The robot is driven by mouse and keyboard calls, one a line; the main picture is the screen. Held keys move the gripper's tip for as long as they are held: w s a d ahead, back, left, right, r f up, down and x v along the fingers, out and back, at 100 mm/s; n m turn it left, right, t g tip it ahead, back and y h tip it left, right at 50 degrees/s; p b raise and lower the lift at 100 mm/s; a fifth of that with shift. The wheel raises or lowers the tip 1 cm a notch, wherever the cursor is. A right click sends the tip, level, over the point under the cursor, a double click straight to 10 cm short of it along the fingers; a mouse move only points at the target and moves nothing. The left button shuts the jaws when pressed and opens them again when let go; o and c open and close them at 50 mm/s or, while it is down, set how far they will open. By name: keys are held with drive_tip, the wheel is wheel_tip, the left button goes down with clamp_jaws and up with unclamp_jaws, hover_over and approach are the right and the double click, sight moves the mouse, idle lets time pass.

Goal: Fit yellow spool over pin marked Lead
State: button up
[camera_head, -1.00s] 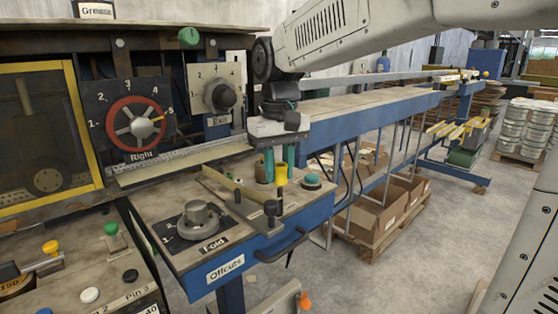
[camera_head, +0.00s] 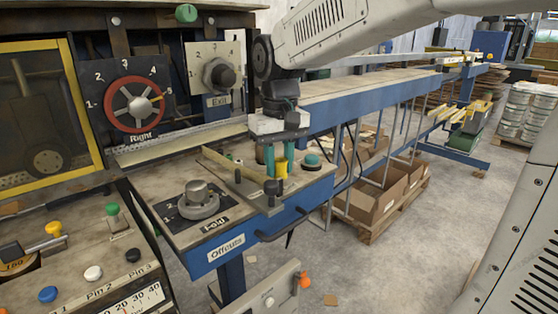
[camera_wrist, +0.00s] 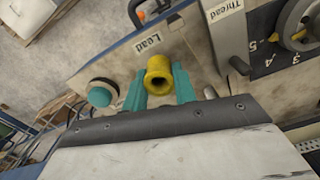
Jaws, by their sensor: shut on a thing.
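The yellow spool (camera_head: 281,166) is held upright between the two teal fingers of my gripper (camera_head: 280,162), low over the blue-sided offcuts bench. In the wrist view the spool (camera_wrist: 159,76) shows its round open mouth, and my gripper (camera_wrist: 160,84) is shut on its sides. The Lead label (camera_wrist: 148,44) is on the bench just beyond the spool. No pin shows beside that label; the spool and fingers cover the spot behind them. I cannot tell whether the spool is around the pin or above it.
A teal button (camera_head: 312,160) stands close to the right of my gripper. The Thread label (camera_wrist: 225,8) is on a grey bar at the right in the wrist view. The Fold knob (camera_head: 197,198) is at the bench's front left, and a long conveyor table (camera_head: 380,90) runs behind.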

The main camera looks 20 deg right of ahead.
drive_tip(key=o, duration=1)
wheel_tip(320, 180, up, 8)
drive_tip(key=shift+f, duration=0.1)
drive_tip(key=shift+s, duration=0.1)
drive_tip(key=shift+m+t, duration=0.3)
drive_tip(key=shift+t, duration=0.4)
drive_tip(key=s+d+f, duration=0.1)
drive_tip(key=s+f, duration=0.3)
drive_tip(key=s, duration=0.3)
drive_tip(key=s+d+f, duration=0.1)
drive_tip(key=s+f, duration=0.3)
drive_tip(key=s, duration=0.3)
drive_tip(key=s+d+f, duration=0.1)
drive_tip(key=s+f, duration=0.3)
drive_tip(key=s, duration=0.4)
drive_tip(key=shift+s+f, duration=0.1)
drive_tip(key=shift+f, duration=0.15)
